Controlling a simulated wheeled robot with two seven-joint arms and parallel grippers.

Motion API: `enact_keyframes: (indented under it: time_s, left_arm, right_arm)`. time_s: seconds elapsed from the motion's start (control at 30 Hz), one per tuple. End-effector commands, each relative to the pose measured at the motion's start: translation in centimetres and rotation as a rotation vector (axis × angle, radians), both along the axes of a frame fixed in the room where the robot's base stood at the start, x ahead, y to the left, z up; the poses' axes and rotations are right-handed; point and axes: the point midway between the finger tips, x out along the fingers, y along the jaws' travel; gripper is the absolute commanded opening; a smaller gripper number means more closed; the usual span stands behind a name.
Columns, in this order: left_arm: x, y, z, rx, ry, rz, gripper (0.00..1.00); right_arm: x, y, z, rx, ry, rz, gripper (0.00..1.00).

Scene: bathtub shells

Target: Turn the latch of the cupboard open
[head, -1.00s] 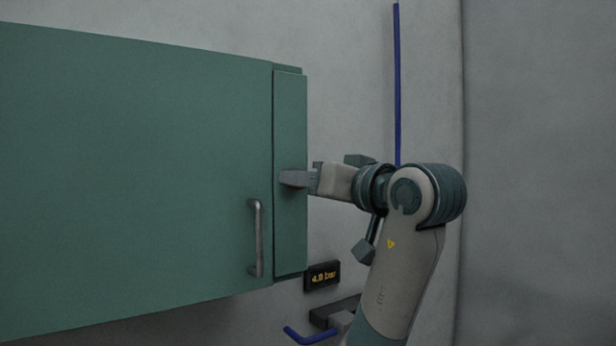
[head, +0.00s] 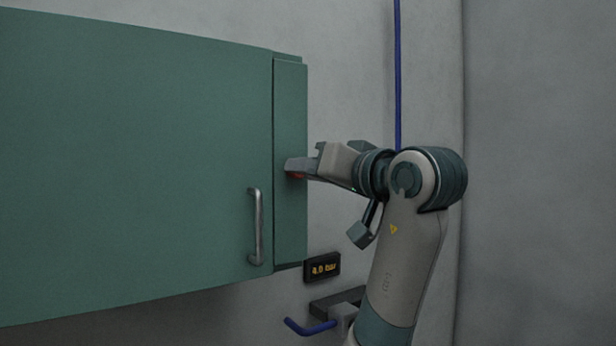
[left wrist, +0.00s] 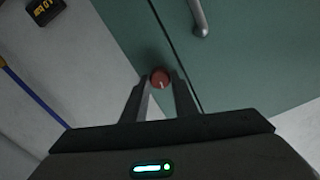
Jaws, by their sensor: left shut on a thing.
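The green cupboard (head: 140,170) hangs on the wall at the left of the head view, its door shut. Its latch is a round red knob (left wrist: 160,77) with a small pale mark, on the narrow panel (head: 290,110) beside the door. My left gripper (head: 297,168) is at that panel. In the left wrist view its two fingers (left wrist: 159,88) are closed on either side of the knob. My right gripper is not in view.
A grey bar handle (head: 254,228) is on the door, left of the panel. A small display reading 4.0 bar (head: 322,267) and a blue lever (head: 310,327) are below right. A thin blue pipe (head: 398,70) runs up the wall.

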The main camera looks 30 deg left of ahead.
Motion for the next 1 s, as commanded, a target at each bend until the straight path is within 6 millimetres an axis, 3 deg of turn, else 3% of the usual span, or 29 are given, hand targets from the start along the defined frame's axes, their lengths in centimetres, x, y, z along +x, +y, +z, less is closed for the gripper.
enact_keyframes:
  time_s: [1.0]
  left_arm:
    - [0.0, -0.1, -0.2, 0.351, 0.840, -0.003, 0.04]
  right_arm:
    - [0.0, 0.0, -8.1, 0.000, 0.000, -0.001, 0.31]
